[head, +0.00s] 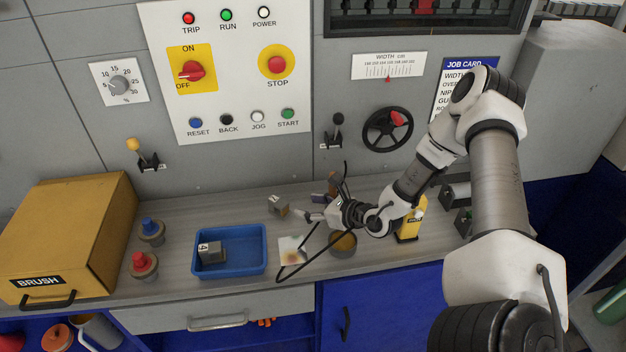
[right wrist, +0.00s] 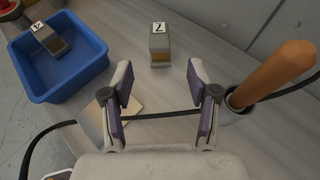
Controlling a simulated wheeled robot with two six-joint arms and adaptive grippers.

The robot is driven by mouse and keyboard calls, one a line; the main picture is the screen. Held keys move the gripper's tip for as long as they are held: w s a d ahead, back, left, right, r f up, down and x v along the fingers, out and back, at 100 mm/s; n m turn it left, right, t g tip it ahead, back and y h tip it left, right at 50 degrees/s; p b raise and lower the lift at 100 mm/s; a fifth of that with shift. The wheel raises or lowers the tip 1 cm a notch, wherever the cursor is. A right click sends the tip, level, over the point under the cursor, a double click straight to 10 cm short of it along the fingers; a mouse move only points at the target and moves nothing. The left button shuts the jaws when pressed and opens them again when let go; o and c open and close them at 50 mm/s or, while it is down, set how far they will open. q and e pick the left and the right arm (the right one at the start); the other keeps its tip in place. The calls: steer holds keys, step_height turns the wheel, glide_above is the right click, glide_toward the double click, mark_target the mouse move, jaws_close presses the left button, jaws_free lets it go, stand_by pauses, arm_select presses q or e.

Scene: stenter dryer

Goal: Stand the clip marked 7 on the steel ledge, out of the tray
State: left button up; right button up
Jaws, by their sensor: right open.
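The clip marked 7 (head: 278,206) is a small grey metal block with a white label. It stands on the steel ledge (head: 180,205), out of the blue tray (head: 247,257) and behind it to the right. In the right wrist view the clip (right wrist: 159,46) is just beyond the fingertips, with its 7 label on top. My right gripper (right wrist: 159,80) is open and empty, apart from the clip. It also shows in the head view (head: 314,215), to the right of the clip. A clip marked 4 (head: 211,252) sits in the tray. My left gripper is not in view.
A wooden handle (right wrist: 278,70) stands right of the right gripper. A black cable (right wrist: 160,115) crosses below the fingers. A card (head: 292,250), a brown round pot (head: 343,244) and a yellow bottle (head: 411,222) are near the arm. Red (head: 142,265) and blue (head: 151,232) knobs stand left.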

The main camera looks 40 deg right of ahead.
steer(key=s+a+f+n+g+y, duration=0.1)
steer(key=s+a+n, duration=0.1)
steer(key=a, duration=0.1)
steer(key=s+a+f+n+g+y, duration=0.1)
steer(key=s+a+n+g+y, duration=0.1)
steer(key=a, duration=0.2)
steer(key=s+a+f+n+g+y, duration=0.1)
steer(key=s+a+n+g, duration=0.1)
steer(key=s+a, duration=0.1)
steer(key=shift+a+f+y, duration=0.25)
steer(key=shift+a+y, duration=0.05)
steer(key=shift+a, duration=0.3)
steer(key=s+a+f+n+g+h, duration=0.1)
steer(key=s+a+f+n+g, duration=0.2)
steer(key=s+n+g, duration=0.35)
steer(key=s+a+f+n+g, duration=0.3)
steer(key=s+g, duration=0.1)
steer(key=s, duration=0.6)
steer(key=s+d+f+n+g+h, duration=0.1)
steer(key=s+d+f+n+h, duration=0.25)
steer(key=s+n+h, duration=0.45)
steer(key=w+a+f+n+t+y+b, duration=0.1)
steer(key=w+a+f+n+t+b, duration=0.2)
steer(key=n, duration=0.6)
steer(key=shift+w+a+f+b, duration=0.3)
steer(key=shift+w+f+b, duration=0.3)
steer(key=shift+w+f, duration=0.35)
steer(key=shift+s+n, duration=0.15)
steer(key=shift+n, duration=0.1)
